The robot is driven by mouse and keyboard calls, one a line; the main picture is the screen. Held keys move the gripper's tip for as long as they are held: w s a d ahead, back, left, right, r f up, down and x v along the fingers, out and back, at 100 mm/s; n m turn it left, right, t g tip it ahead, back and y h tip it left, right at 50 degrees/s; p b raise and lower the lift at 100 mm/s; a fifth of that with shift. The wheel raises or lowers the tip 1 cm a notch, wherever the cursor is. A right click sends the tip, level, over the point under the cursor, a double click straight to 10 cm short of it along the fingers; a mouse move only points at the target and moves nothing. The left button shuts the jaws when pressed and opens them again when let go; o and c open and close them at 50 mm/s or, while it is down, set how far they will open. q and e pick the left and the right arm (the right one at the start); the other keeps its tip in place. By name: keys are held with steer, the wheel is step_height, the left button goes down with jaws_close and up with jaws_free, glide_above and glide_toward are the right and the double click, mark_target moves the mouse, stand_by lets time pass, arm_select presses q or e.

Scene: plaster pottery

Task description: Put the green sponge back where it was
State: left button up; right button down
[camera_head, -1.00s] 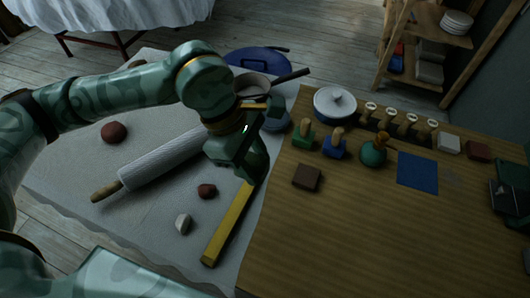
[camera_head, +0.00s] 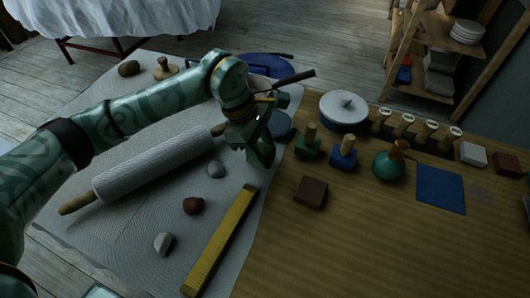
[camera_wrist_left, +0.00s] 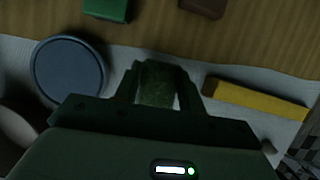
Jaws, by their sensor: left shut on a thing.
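The green sponge (camera_wrist_left: 156,86) shows in the left wrist view as a dull green, textured block between the fingers. My left gripper (camera_head: 262,157) is shut on it, pointing down above the right part of the grey cloth, near the wooden board. In the head view the sponge can hardly be told from the dark green fingers. The gap under it cannot be judged. My right gripper is not in view.
A yellow bar (camera_head: 220,240) lies nearby, with a brown block (camera_head: 311,192) on the board (camera_head: 350,250). A blue-grey disc (camera_wrist_left: 68,72), green stamp (camera_head: 308,147), blue stamp (camera_head: 344,157) and white lidded pot (camera_head: 343,109) stand close. A rolling pin (camera_head: 150,168) lies left.

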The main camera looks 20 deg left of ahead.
arm_select(q)
steer(key=shift+f, duration=0.65)
steer(key=shift+r, duration=0.2)
steer(key=o, duration=0.9)
steer(key=shift+f, duration=0.1)
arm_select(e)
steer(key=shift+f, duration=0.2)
arm_select(q)
steer(key=shift+r, duration=0.4)
steer(key=p+v, duration=0.4)
steer(key=v, duration=0.7)
steer(key=shift+a+r+p, duration=0.2)
steer(key=shift+p, duration=0.15)
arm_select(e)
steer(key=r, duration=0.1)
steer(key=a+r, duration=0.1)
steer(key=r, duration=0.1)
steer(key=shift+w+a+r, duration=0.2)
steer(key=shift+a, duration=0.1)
